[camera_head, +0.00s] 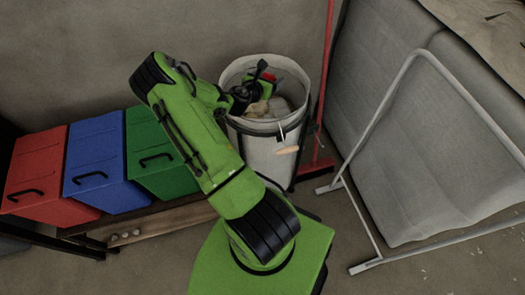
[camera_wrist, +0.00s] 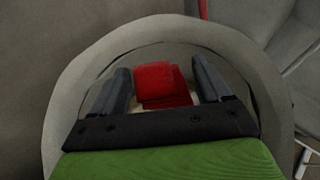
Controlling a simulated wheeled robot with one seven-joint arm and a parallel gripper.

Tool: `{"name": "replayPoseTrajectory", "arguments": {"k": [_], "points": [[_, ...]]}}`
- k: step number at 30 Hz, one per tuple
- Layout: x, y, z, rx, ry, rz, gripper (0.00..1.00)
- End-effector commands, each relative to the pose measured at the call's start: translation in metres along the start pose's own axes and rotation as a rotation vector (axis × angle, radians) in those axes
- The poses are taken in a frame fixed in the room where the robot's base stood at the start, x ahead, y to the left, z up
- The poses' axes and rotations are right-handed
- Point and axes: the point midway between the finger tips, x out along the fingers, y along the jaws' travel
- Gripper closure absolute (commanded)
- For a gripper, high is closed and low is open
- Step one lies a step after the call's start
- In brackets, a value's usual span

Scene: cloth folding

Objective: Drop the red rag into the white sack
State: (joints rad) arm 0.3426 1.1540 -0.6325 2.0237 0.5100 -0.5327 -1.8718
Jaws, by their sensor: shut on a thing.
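The white sack (camera_head: 265,150) stands upright with its round mouth open; its pale rim (camera_wrist: 62,110) rings my gripper in the wrist view. My gripper (camera_head: 262,72) reaches over the sack's mouth from the left. In the wrist view my gripper (camera_wrist: 162,85) has its two dark fingers on either side of the red rag (camera_wrist: 155,78), shut on it. The rag is bunched up and hangs inside the ring of the rim. A small part of the red rag (camera_head: 273,77) shows beside the fingers in the head view. The rag's lower end is hidden.
Pale, brownish contents (camera_head: 275,107) lie inside the sack. A red pole (camera_head: 325,60) stands behind it to the right. A grey metal frame (camera_head: 385,95) and a large grey padded block (camera_head: 430,130) are at right. Red, blue and green bins (camera_head: 95,160) stand at left.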

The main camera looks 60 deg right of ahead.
Motion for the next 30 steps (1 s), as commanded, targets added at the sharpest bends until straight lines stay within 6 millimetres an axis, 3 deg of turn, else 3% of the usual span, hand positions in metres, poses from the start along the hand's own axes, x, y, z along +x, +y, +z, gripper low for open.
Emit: {"name": "replayPoseTrajectory", "arguments": {"k": [2,9,10,14,23,26,30], "points": [[0.004,0.0,-0.009,0.001,-0.001,0.0,0.51],[0.003,0.0,-0.006,0.0,-0.001,0.001,0.51],[0.003,0.0,-0.006,0.0,-0.001,0.001,0.2],[0.003,0.0,-0.006,0.0,-0.001,0.001,0.0],[-0.004,0.001,-0.006,-0.002,0.0,0.002,0.0],[-0.024,0.001,-0.006,-0.004,0.001,0.003,0.0],[-0.064,0.002,-0.006,-0.005,0.002,0.005,0.0]]}}
